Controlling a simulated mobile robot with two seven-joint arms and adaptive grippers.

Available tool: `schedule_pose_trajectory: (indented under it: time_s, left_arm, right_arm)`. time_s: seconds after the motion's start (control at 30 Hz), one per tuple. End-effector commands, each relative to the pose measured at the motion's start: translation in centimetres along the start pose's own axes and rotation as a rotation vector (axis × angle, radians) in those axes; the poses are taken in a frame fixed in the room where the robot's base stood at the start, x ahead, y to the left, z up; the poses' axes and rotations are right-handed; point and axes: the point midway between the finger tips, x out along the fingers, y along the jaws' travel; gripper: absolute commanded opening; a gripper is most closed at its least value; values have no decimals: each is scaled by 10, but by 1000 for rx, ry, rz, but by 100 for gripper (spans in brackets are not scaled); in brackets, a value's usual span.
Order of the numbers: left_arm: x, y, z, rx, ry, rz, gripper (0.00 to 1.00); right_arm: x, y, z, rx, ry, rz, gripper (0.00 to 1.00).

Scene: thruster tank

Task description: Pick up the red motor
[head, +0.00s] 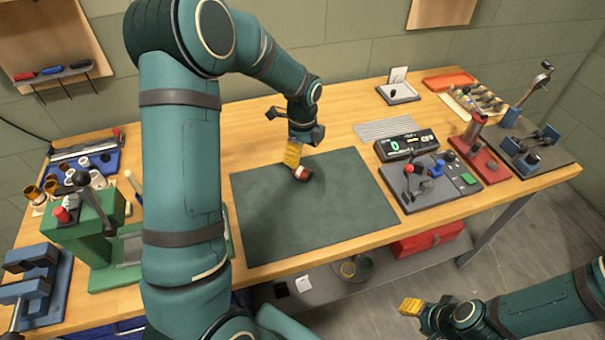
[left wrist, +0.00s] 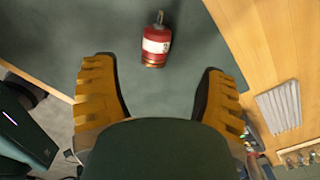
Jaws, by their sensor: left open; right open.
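The red motor (head: 303,174) lies on the dark green mat (head: 262,222), near the mat's back edge. It is a small red cylinder with a white band and a thin shaft at one end; it also shows in the left wrist view (left wrist: 156,47). My left gripper (head: 293,153) is just above and beside the motor, pointing down. In the left wrist view its yellow fingers (left wrist: 156,75) are spread wide, with the motor between and beyond them, touching neither. My right gripper (head: 411,306) is low at the right, away from the table, and appears empty.
A black scale (head: 405,145) with a green display and a grey plate of small parts (head: 428,184) stand right of the mat. A green press (head: 92,225) and a blue vise (head: 30,285) stand at the left. Most of the mat is clear.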

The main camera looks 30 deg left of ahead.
Motion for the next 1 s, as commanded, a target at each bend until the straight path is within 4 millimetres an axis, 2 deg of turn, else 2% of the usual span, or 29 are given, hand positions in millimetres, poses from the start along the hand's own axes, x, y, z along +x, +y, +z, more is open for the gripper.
schedule_pose_trajectory:
  time_s: [0.1,0.37,0.63,0.77,0.97,1.0]
  left_arm:
    - [19,0,0,-1,0,2,73]
    - [36,2,2,-2,1,2,73]
    - [73,6,7,-2,1,2,73]
    - [79,6,7,-2,0,0,73]
    - [79,6,7,-2,0,-1,73]
    - [79,6,7,-2,0,-1,71]
  right_arm:
    - [3,1,1,-1,-3,-1,47]
    - [5,2,2,-2,-5,-1,47]
    - [11,4,5,-4,-11,-2,47]
    - [12,4,6,-4,-12,-2,47]
    - [11,4,6,-4,-12,-2,47]
    - [11,4,6,-4,-12,-2,47]
